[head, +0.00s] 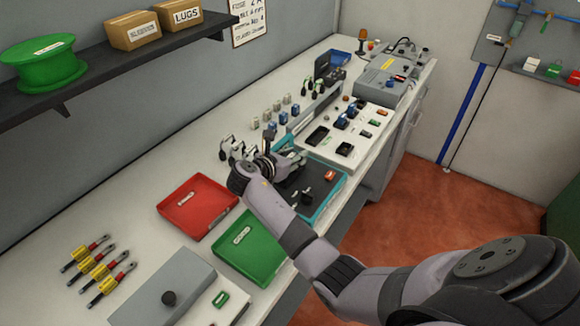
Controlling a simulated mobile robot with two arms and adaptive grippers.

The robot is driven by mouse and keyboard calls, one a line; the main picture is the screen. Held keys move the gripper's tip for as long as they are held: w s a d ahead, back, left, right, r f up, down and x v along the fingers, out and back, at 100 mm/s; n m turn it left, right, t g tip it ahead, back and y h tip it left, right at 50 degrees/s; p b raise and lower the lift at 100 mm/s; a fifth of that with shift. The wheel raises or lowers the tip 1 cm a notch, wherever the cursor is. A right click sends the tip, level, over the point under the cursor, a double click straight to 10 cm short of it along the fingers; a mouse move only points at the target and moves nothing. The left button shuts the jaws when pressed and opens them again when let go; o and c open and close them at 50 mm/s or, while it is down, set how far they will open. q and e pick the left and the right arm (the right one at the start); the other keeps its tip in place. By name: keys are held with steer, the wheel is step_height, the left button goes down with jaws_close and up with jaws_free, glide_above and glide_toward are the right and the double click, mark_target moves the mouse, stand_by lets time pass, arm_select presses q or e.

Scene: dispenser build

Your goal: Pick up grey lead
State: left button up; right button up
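My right gripper (297,160) is over the far left part of a teal-rimmed tray with a dark mat (322,200). Its fingers are small and partly hidden by my wrist, so I cannot tell whether they are open or shut, or hold anything. A small orange part (330,175) and a small black part (305,199) lie on the mat. I cannot make out a grey lead for sure. Pale hook-like pieces (229,149) stand on the bench just left of my wrist. My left gripper is not in view.
A red tray (198,207) and a green tray (247,248) lie nearer on the bench. A board with switches (345,149) lies beyond my gripper. A shelf (110,64) overhangs the left.

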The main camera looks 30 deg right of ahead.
steer(key=shift+x, duration=0.85)
steer(key=shift+s, duration=0.1)
steer(key=shift+r, duration=0.1)
steer(key=shift+c, duration=0.4)
jaws_close()
